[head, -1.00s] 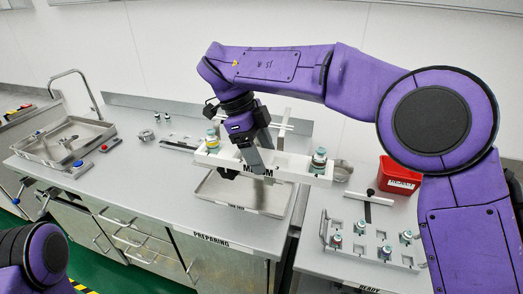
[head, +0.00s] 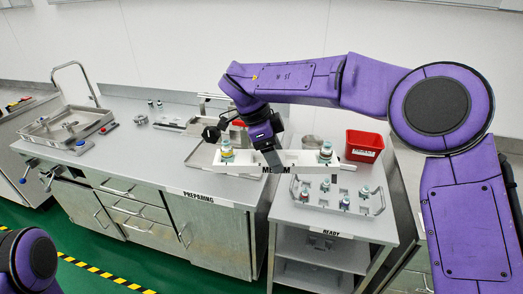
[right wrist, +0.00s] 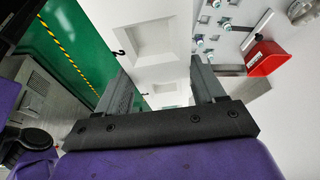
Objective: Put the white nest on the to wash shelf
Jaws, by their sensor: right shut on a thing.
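The white nest (head: 302,158) is a long white tray with a bottle standing near each end. My right gripper (head: 272,158) is shut on it near its middle and holds it up in front of the gap between the preparing counter and the ready table. In the right wrist view the nest (right wrist: 152,42) shows as a white panel beyond the fingers of my right gripper (right wrist: 163,90). No label for a to wash shelf can be read. My left gripper is out of view; only part of my left arm shows at bottom left.
The preparing counter (head: 140,150) has a sink tray (head: 65,128) on its left. The ready table (head: 345,222) carries a metal rack (head: 375,205) with several bottles and a red bin (head: 364,146). A lower shelf (head: 320,250) is beneath it. Green floor is free in front.

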